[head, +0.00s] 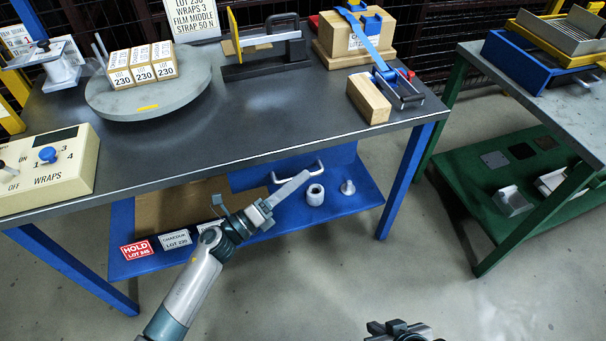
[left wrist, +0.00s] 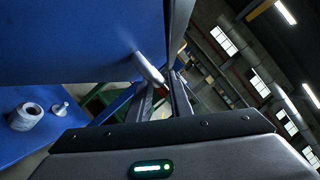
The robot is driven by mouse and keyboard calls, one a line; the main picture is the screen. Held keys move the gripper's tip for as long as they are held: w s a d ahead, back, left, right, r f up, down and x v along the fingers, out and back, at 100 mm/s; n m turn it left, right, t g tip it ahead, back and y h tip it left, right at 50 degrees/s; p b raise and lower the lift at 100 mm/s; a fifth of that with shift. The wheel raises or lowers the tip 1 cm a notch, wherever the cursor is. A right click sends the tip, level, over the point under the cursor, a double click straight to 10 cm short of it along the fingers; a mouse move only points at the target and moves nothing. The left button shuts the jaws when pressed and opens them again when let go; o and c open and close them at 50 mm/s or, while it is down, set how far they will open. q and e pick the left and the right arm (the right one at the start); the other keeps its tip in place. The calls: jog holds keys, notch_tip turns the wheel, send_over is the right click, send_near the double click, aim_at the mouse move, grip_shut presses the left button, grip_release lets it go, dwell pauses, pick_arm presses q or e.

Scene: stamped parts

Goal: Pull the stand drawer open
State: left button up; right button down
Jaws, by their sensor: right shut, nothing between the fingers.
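The stand drawer has a blue front (head: 340,157) under the dark tabletop; it also fills the upper left of the left wrist view (left wrist: 70,40). Its pale bar handle (head: 318,163) shows in the left wrist view too (left wrist: 148,68). My left gripper (head: 291,188) reaches up from below, its fingers beside the handle and overlapping part of it in the head view. In the left wrist view the fingers (left wrist: 178,90) are seen edge-on close to the handle; contact and the gap between them are unclear. My right gripper (head: 398,331) is shut and empty at the bottom edge, away from the stand.
The stand's blue lower shelf (head: 350,195) carries a white ring (head: 315,195), a small knob-like part (head: 348,187), and a red HOLD sign (head: 136,250). A blue leg (head: 405,185) stands right of the drawer. A green stand (head: 500,240) is further right. Open floor lies in front.

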pick_arm(q)
jog(key=shift+x, duration=1)
pick_arm(e)
jog(key=shift+d, duration=0.15)
pick_arm(q)
jog(key=shift+c, duration=0.6)
grip_shut()
